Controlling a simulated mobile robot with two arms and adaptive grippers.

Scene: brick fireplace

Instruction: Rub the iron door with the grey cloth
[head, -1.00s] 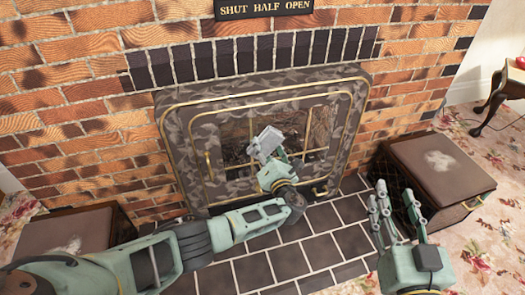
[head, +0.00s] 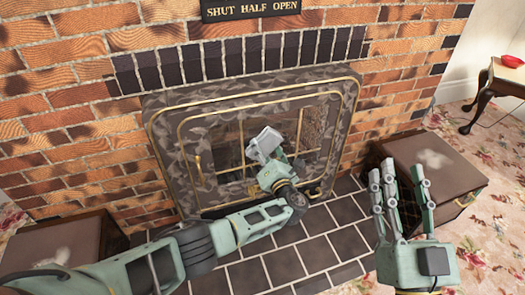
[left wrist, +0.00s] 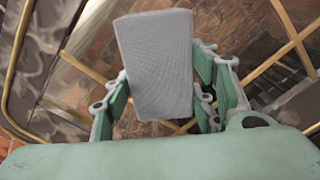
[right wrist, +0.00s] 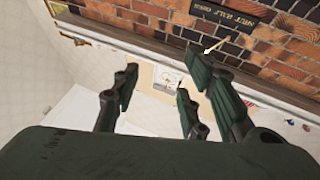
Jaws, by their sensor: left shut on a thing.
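The iron door (head: 330,100) is a dark, leaf-patterned fireplace front with gold trim and a barred glass middle, set in the brick wall. My left gripper (head: 268,152) is in front of its glass part. It is shut on the grey cloth (head: 266,139), which looks like a folded block. In the left wrist view the cloth (left wrist: 158,65) sits between the fingers, with gold bars and glass behind it. I cannot tell whether the cloth touches the door. My right gripper (head: 385,185) is raised at the right, open and empty, its fingers pointing up.
A brown box (head: 430,165) stands right of the hearth and another box (head: 55,245) stands at the left. Dark hearth tiles (head: 330,240) lie below the door. A small table (head: 500,85) with a red object is at the far right. A sign (head: 250,10) hangs above.

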